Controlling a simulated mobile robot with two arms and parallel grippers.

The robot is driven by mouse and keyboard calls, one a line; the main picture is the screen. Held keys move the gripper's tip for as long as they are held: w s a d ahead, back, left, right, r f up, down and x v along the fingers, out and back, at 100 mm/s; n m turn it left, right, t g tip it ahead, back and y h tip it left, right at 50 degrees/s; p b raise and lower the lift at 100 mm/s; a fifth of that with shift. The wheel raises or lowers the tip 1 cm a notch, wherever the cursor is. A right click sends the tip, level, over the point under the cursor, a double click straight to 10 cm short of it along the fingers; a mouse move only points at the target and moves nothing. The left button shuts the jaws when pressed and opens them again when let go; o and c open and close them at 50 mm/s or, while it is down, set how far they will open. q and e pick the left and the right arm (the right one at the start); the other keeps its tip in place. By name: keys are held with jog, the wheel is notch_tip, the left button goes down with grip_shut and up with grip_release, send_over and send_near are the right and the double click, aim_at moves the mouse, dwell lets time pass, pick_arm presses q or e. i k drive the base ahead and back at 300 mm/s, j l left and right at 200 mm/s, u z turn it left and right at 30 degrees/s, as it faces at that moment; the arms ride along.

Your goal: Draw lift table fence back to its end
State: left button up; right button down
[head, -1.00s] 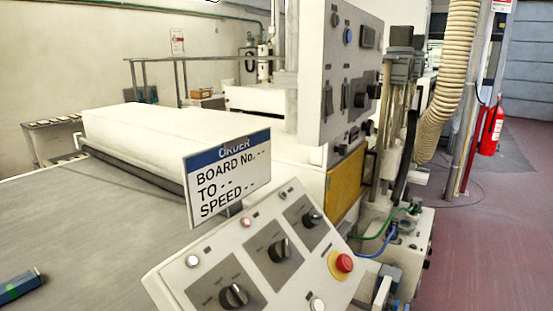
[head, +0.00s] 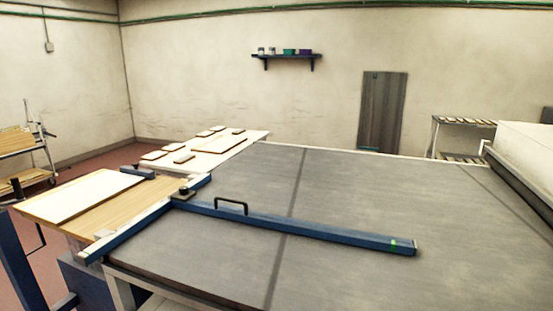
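A long blue fence bar (head: 330,234) with a black loop handle (head: 231,206) lies across the grey table top in the head view. A green mark shows near its right end. Its left end meets a shorter blue rail (head: 140,229) at a black knob (head: 184,191). That rail runs along the seam between the grey table and the wooden board stack (head: 85,212) at the left, probably on the lift table. A small dark blue block (head: 137,172) sits at the stack's far edge. Neither of my grippers is in view.
The grey table (head: 400,195) is mostly bare around the bar. A white table (head: 215,152) with several small boards stands behind. A cart (head: 20,160) is at far left, a white machine (head: 525,145) at right, and a wall shelf (head: 287,57) at the back.

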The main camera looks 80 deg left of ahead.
aim_at(150, 175)
jog(key=u, duration=3.35)
jog(key=z, duration=0.7)
jog(key=i+j+z, duration=0.2)
jog(key=j+z, duration=0.2)
jog(key=i+j+z, duration=0.1)
jog(key=j+z, duration=0.35)
jog(key=j, duration=0.2)
jog(key=j+z, duration=0.4)
jog(key=j, duration=0.2)
